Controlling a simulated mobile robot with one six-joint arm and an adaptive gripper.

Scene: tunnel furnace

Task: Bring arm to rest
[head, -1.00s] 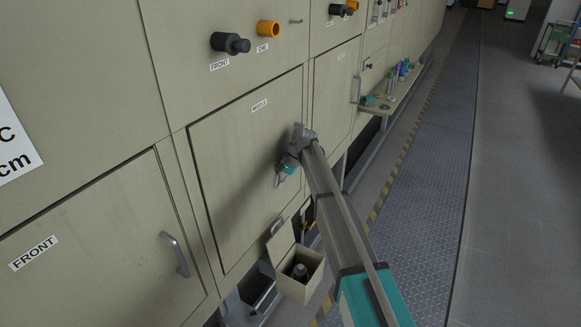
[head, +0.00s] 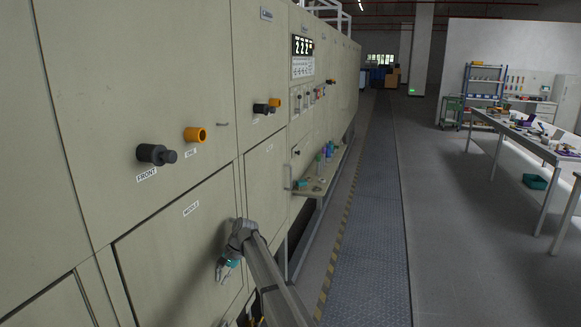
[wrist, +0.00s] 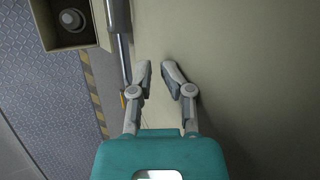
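My arm (head: 268,275) reaches forward along the furnace front, with its wrist bent beside the door labelled MIDDLE (head: 150,262). My gripper (head: 224,272) hangs downward in front of that door in the head view. In the wrist view my gripper (wrist: 157,72) shows two grey fingers with a narrow gap between their tips. Nothing is between them. The beige furnace wall (wrist: 230,60) lies close by the fingers, and I cannot tell whether they touch it.
A small shelf (head: 318,183) holding several items juts from the furnace. A long table (head: 545,148) stands at the right. The grey walkway (head: 372,230) is clear.

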